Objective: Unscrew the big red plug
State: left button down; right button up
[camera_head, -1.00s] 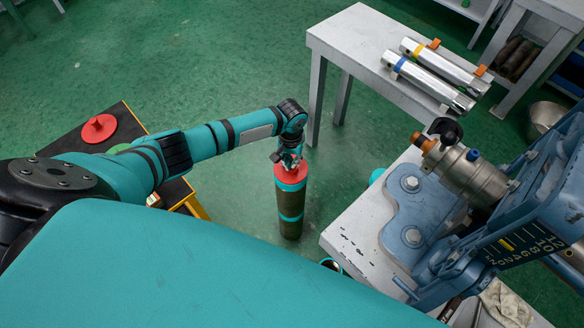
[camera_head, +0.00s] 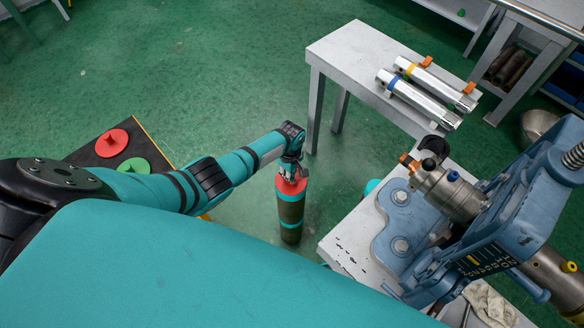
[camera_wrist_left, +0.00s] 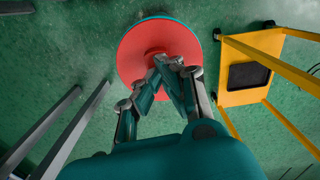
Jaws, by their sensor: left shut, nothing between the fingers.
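The big red plug (camera_head: 284,187) is a round red disc on top of an upright dark cylinder with teal bands (camera_head: 291,212), which stands on the green floor. In the left wrist view the plug (camera_wrist_left: 132,58) shows from above, with a raised middle partly hidden by my fingers. My left gripper (camera_head: 291,177) points down at the plug from above. In the left wrist view its fingertips (camera_wrist_left: 166,64) are together over the middle of the disc, with nothing held between them. I cannot tell if they touch the plug. My right gripper is not in view.
Another red disc (camera_head: 112,143) and a green disc (camera_head: 134,167) lie on a dark cart top at left. A blue vise (camera_head: 400,225) holding a metal pipe stands on the grey bench at right. A white table (camera_head: 345,50) behind bears two silver cylinders (camera_head: 425,95).

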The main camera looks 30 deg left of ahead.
pick_arm(q)
jog(key=shift+s+f, duration=0.25)
jog(key=shift+s, duration=0.1)
jog(key=n, duration=0.1)
jog(key=n+p, duration=0.1)
jog(key=shift+d+r+n, duration=0.1)
jog(key=shift+r+n, duration=0.15)
jog(key=shift+n, duration=0.15)
jog(key=n+p, duration=0.1)
jog(key=n, duration=0.3)
jog(key=shift+f, duration=0.1)
jog(key=n, duration=0.2)
jog(key=shift+f+n, duration=0.1)
jog(key=shift+n, duration=0.2)
jog(key=c, duration=1.6)
grip_release()
jog(key=shift+w, duration=0.2)
jog(key=shift+o, duration=0.2)
jog(key=shift+p, duration=0.3)
